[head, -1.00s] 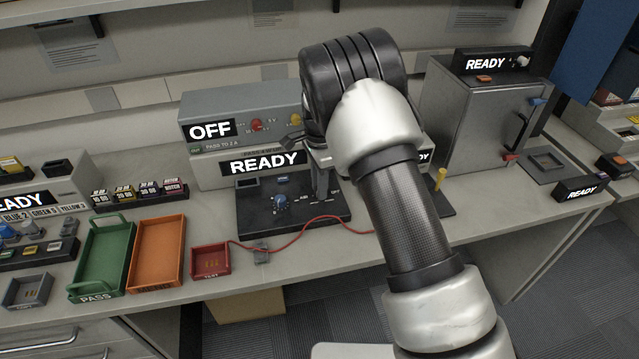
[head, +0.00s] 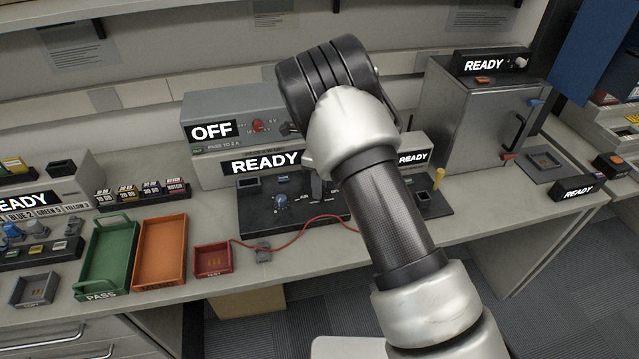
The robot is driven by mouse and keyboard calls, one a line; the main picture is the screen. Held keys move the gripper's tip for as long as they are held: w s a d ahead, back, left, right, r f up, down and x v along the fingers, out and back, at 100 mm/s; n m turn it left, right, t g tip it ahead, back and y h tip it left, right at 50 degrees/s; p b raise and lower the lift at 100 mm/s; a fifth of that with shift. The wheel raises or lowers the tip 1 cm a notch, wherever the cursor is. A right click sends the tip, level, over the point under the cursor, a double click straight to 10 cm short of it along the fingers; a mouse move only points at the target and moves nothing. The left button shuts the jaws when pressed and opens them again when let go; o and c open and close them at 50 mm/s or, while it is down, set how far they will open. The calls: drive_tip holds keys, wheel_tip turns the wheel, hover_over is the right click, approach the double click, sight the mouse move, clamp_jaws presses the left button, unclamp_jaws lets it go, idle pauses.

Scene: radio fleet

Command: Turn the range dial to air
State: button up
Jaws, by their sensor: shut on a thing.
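A grey box with an OFF display (head: 211,131) stands on the bench at the back. It has a red knob (head: 258,125) on its front. My gripper (head: 289,129) is at the right part of that front, largely behind my arm. It is shut, apparently on the yellow knob, which is hidden at the dark fingers. A blue dial (head: 281,202) sits on a black panel (head: 256,222) below, with small white marks around it. I cannot read which control is the range dial, or what it points to.
A READY unit (head: 264,163) is under the grey box. A grey cabinet (head: 475,125) stands to the right. Green (head: 108,258), orange (head: 160,253) and red (head: 212,260) trays sit at front left. A red cable (head: 300,234) crosses the bench.

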idle(0.3)
drive_tip(key=o, duration=1.1)
drive_tip(key=shift+c, duration=0.2)
drive_tip(key=shift+r, duration=0.1)
wheel_tip(320, 180, up, 17)
drive_tip(key=p, duration=0.1)
drive_tip(key=shift+r, duration=0.15)
